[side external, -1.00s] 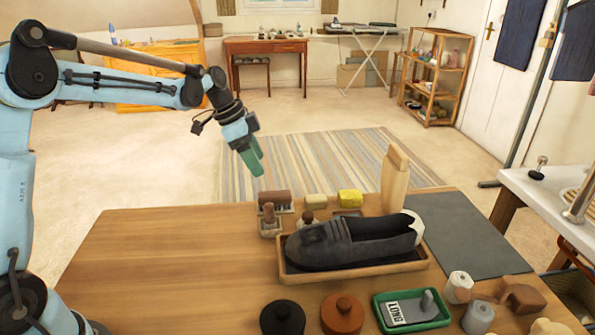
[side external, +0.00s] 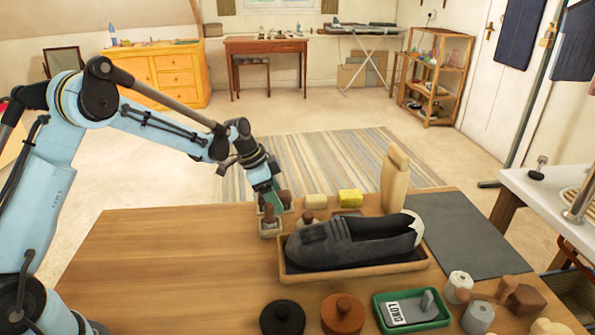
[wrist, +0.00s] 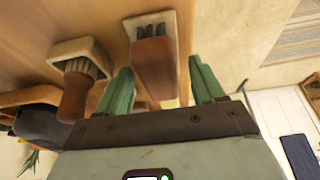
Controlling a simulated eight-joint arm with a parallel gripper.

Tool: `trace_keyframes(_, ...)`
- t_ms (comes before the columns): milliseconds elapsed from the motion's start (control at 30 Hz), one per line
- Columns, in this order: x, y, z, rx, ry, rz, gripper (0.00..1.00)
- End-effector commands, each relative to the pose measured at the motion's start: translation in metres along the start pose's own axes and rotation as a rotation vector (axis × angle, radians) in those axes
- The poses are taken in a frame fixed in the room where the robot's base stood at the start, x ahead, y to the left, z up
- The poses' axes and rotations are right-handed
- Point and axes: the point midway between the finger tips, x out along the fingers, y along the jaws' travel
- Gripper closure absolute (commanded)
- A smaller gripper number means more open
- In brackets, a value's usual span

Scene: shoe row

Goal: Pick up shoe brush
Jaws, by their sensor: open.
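A shoe brush with a brown block handle and dark bristles (wrist: 153,62) sits in a pale holder and lies between my open green fingers in the wrist view. In the side view the brush (side external: 285,197) is partly hidden behind my gripper (side external: 271,203), at the table's back edge. My gripper (wrist: 158,68) has one finger on each side of the brush. I cannot tell whether either finger touches it. A second brush with a rounded brown handle (wrist: 74,98) stands in its own holder beside it; in the side view it is just in front of my gripper.
A dark shoe (side external: 345,245) lies in a wooden tray (side external: 360,272) to the right. Two round lidded tins, black (side external: 282,318) and brown (side external: 343,314), are in front. The table's left side is clear.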

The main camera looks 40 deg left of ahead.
Motion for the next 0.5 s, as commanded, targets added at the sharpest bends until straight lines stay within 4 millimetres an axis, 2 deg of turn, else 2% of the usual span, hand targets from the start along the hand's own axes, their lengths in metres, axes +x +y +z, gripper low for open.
trace_keyframes(233,0.0021,0.0000,-0.0001,0.000,0.000,0.000,0.32)
trace_keyframes(500,0.0018,0.0000,-0.0001,0.000,0.000,0.000,0.72)
